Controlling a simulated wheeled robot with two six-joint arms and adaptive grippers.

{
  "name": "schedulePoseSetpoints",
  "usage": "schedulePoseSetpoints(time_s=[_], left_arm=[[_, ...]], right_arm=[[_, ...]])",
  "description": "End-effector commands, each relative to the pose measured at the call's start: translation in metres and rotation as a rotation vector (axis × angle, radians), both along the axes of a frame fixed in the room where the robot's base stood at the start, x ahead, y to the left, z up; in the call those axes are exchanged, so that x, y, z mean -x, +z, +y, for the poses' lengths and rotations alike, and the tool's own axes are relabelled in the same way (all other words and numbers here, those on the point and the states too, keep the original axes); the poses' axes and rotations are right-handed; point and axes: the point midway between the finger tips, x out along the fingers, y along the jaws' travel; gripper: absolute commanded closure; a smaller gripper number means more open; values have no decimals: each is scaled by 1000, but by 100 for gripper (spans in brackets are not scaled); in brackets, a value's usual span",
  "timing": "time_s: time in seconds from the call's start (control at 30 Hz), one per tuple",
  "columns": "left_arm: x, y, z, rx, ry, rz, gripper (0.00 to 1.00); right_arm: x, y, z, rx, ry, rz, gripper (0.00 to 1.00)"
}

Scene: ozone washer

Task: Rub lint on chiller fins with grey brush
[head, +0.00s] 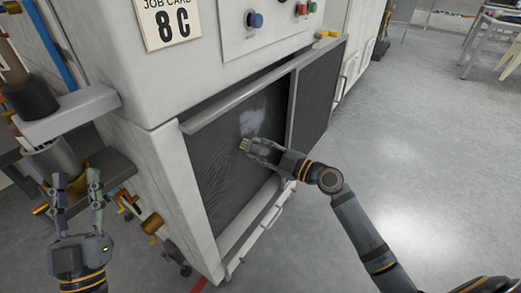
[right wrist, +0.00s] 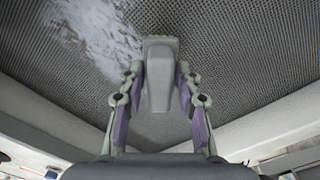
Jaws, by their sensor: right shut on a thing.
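The chiller fins (head: 222,180) are a dark, finely ridged panel low on the white machine's front. A pale lint patch (head: 254,118) lies on their upper middle; it also shows at the upper left of the right wrist view (right wrist: 90,38). My right gripper (head: 250,148) is shut on the grey brush (right wrist: 158,85), which sits between both fingers. The brush's bristle end points at the fins, just below and beside the lint patch; whether it touches them I cannot tell. My left gripper (head: 77,180) is open and empty, to the left of the machine.
A second dark panel (head: 318,92) adjoins the fins on the right, with a metal frame between. Pipes and cylinders (head: 55,160) stand near my left gripper. Control knobs (head: 255,19) are above.

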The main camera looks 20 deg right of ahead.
Motion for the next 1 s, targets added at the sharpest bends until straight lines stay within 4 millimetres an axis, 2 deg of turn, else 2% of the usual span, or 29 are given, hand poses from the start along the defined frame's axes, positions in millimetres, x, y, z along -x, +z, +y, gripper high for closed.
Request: schedulePoseSetpoints(time_s=[1.0], left_arm=[[0,-5,0,0,0,-2,60]], right_arm=[[-9,0,7,-1,-1,-2,92]])
